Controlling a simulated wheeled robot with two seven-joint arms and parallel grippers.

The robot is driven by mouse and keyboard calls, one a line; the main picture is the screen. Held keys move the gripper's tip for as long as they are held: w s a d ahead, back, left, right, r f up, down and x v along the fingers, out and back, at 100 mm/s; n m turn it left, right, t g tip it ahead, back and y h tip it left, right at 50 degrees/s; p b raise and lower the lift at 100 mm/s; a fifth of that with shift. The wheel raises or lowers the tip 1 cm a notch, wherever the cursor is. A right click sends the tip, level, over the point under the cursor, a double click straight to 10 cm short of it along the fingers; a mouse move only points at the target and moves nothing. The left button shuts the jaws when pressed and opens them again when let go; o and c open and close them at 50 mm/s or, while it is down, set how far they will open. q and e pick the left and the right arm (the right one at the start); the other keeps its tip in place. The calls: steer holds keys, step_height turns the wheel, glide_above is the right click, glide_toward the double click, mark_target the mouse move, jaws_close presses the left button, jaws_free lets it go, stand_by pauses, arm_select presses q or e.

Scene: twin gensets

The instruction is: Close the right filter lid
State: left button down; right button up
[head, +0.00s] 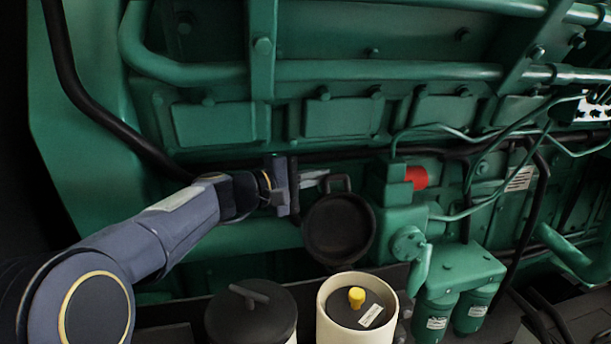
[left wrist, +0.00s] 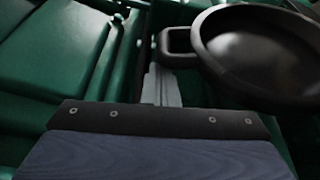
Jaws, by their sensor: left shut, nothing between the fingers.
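The right filter (head: 330,325) is a cream canister with an open top, showing a dark inside with a yellow knob and a white label. Its lid (head: 340,229) is a round black dish, raised upright behind the canister, with its loop handle (head: 337,183) at the top. The lid (left wrist: 270,50) and handle (left wrist: 178,45) also show in the left wrist view. My left gripper (head: 322,175) is shut and empty, its fingertips close beside the handle; I cannot tell whether they touch. In the left wrist view the fingers (left wrist: 161,85) point toward the handle. My right gripper is not in view.
The left filter (head: 251,312), with a black lid on it, stands to the left. The green engine (head: 350,118) with pipes fills the back. A green valve handle (head: 420,268) and green small filters (head: 436,312) stand to the right of the open canister.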

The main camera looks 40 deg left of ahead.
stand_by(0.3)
arm_select(q)
steer(key=s+d+f+m+t+h+b, duration=0.1)
steer(key=s+d+f+m+b, duration=0.2)
steer(key=b, duration=1.3)
steer(key=s+d+f+m+t+h+b, duration=0.1)
steer(key=s+d+f+m+h+b, duration=0.1)
steer(key=s+d+m+b, duration=0.8)
steer(key=shift+s+d+f+m+h+b, duration=0.3)
steer(key=shift+s+d+f+b, duration=0.35)
steer(key=shift+d+b, duration=2.35)
steer(key=shift+s+a+r+b, duration=0.15)
steer(key=shift+a+b, duration=0.2)
steer(key=shift+b, duration=0.05)
steer(key=r+v, duration=0.1)
steer(key=v, duration=0.4)
steer(key=p+v, duration=0.1)
steer(key=v, duration=0.3)
steer(key=r+p+v, duration=0.1)
steer(key=v, duration=0.4)
steer(key=shift+s+a+r, duration=0.25)
steer(key=shift+s+a, duration=0.05)
steer(key=shift+s, duration=0.3)
